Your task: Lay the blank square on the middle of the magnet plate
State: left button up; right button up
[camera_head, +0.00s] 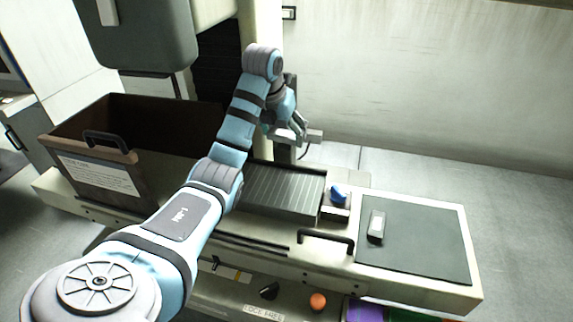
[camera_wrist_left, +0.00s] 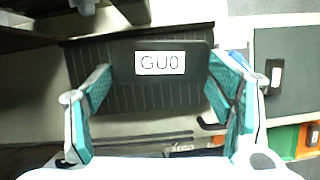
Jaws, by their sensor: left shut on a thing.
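My left gripper (camera_head: 297,130) is raised above and behind the magnet plate, at the end of the blue arm. In the left wrist view its two teal-padded fingers (camera_wrist_left: 160,88) are shut on the blank (camera_wrist_left: 120,62), a dark slab with a white label reading "GU0". The blank hangs between the fingers, above the plate. The magnet plate (camera_head: 284,190) is a dark grey ribbed slab on the pale bench; its ribbed top also shows behind and below the blank in the wrist view (camera_wrist_left: 155,97). In the head view the blank is hard to make out. My right gripper is not in view.
A brown open box (camera_head: 98,180) with a black handle stands left of the plate. A blue object (camera_head: 338,193) sits just right of the plate. A dark mat (camera_head: 420,240) with a small pale-topped object (camera_head: 376,226) lies further right.

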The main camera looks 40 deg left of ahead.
pick_arm(q)
notch_tip(320, 180, up, 5)
jog(key=s+a+n+p, duration=0.1)
jog(key=s+a+p, duration=0.15)
jog(key=p, duration=0.25)
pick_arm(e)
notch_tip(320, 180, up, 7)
pick_arm(q)
jog(key=b, duration=1.1)
send_over(268, 185)
notch_tip(268, 185, down, 12)
jog(key=shift+y, duration=0.3)
jog(key=f, duration=0.2)
jog(key=s+f, duration=0.1)
jog(key=f, duration=0.4)
jog(key=shift+s+d+f, duration=0.15)
jog(key=shift+d+f, duration=0.1)
jog(key=shift+d, duration=0.1)
jog(key=shift+f, duration=0.4)
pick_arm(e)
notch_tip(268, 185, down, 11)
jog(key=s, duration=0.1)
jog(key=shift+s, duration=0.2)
pick_arm(q)
jog(key=shift+f, duration=0.1)
jog(key=o, duration=1.7)
jog(key=shift+c, duration=0.2)
